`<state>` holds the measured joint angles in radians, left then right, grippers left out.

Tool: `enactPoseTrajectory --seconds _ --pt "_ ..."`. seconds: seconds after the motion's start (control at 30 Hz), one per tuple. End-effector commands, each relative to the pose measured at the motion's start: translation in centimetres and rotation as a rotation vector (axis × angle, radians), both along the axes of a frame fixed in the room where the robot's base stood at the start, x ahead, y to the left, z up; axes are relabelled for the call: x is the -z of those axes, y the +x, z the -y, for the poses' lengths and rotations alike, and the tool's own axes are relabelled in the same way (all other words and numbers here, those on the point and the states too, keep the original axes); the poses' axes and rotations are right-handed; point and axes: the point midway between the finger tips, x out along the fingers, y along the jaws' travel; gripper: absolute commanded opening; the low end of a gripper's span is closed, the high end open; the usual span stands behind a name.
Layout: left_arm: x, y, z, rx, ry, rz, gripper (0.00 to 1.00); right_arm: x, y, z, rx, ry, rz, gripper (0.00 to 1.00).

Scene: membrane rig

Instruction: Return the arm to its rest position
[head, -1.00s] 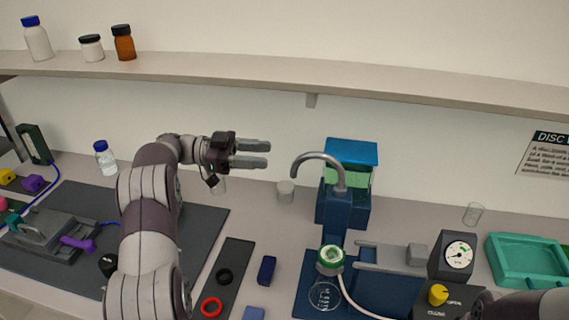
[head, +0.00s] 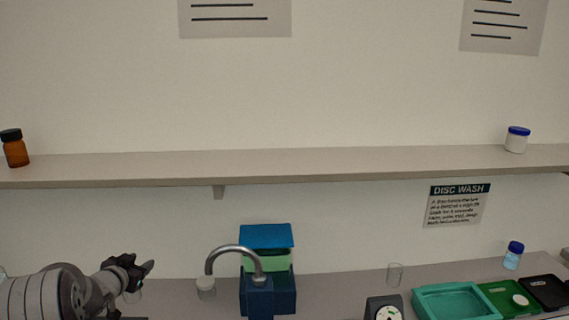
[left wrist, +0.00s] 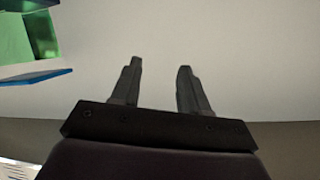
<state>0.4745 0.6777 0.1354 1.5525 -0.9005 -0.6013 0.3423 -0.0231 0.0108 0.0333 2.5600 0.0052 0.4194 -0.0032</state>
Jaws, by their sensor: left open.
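My left arm (head: 45,295) comes in at the lower left of the head view. Its gripper (head: 147,268) is raised above the bench, in front of the wall and left of the metal spout. In the left wrist view the two fingers of my left gripper (left wrist: 160,85) stand apart with nothing between them. The pale wall lies beyond them. My right gripper does not show in either current view.
A blue and green rig (head: 267,280) with a curved spout (head: 232,250) stands right of the left gripper. A shelf (head: 330,166) runs above the bench.

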Motion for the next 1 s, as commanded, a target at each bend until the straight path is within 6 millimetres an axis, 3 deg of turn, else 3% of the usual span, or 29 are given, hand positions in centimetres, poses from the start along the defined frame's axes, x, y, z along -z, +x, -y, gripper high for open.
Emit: enactPoseTrajectory --seconds 0.03,0.1,0.2,0.3,0.43,0.5,0.6,1.0 --pt "2.7 -3.5 1.1 -0.123 -0.01 -0.183 0.45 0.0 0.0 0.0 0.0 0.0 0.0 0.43" --pt "6.1 -9.6 3.2 -0.244 -0.033 -0.444 0.45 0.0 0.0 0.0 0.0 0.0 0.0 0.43" --pt "8.9 -18.7 7.7 -0.316 -0.084 -0.753 0.45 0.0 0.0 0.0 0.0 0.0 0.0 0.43" --pt "9.6 -26.9 12.5 -0.336 -0.141 -0.991 0.45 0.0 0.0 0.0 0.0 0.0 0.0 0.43" --pt "9.0 -34.6 17.5 -0.328 -0.203 -1.158 0.45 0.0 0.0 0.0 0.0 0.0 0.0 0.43" --pt "8.2 -36.7 19.5 -0.292 -0.201 -1.154 0.45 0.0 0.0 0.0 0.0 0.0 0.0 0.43" --pt "6.9 -36.2 20.8 -0.231 -0.17 -1.101 0.45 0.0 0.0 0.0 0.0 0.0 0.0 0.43" --pt "6.9 -36.0 21.0 -0.222 -0.164 -1.1 0.45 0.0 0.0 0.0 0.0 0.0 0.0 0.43"
